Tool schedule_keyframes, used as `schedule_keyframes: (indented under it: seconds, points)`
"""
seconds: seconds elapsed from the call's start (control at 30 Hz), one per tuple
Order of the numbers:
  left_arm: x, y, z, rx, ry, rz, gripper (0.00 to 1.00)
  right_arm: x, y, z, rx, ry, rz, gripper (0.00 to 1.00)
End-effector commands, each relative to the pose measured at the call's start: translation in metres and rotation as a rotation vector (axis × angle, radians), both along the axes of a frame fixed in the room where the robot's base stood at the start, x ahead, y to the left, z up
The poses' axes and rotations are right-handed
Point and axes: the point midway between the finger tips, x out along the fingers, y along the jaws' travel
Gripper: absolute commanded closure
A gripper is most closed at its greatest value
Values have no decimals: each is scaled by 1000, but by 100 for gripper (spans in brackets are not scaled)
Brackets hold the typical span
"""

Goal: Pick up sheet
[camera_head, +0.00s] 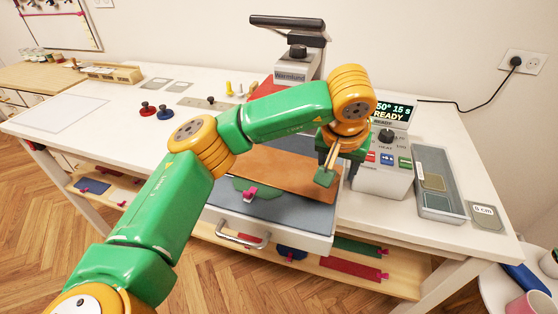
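A brown sheet (285,171) lies on the grey-blue pad of the heat press, partly hidden by my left arm. A flat green piece (240,185) with a pink clip (250,193) shows at the sheet's front left edge. My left gripper (326,172) points down over the right part of the brown sheet. A small green block shows at its fingertips; I cannot tell whether it is part of the fingers or whether the gripper touches the sheet. A thin white sheet (58,113) lies flat on the table at the far left. My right gripper is out of view.
The heat press (299,65) stands behind, its handle raised. Its control box (384,170) reads READY, right of my gripper. A grey tray (434,167) and a "6 cm" tile (486,214) lie further right. Red (148,107) and blue (165,112) knobs stand left.

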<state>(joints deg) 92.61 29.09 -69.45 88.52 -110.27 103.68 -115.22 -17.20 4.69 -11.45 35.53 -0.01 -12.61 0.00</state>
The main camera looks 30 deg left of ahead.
Motion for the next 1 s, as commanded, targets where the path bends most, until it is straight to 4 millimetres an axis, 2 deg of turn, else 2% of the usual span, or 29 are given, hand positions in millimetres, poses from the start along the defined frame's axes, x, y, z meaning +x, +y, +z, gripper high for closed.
schedule_keyframes:
  seconds: [0.13,0.33,0.53,0.57,0.87,1.0]
  points:
    - [6,1,-16,-2,1,-1,43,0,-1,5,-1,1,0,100]
    - [7,1,-18,-4,-2,-1,43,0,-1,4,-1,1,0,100]
    - [7,0,-18,-5,-1,-1,97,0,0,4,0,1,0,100]
    - [7,0,-18,-5,-1,-1,100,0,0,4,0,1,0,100]
    - [7,0,-18,-5,-1,-1,100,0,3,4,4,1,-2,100]
    - [7,0,-10,-5,-3,1,100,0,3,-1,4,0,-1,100]
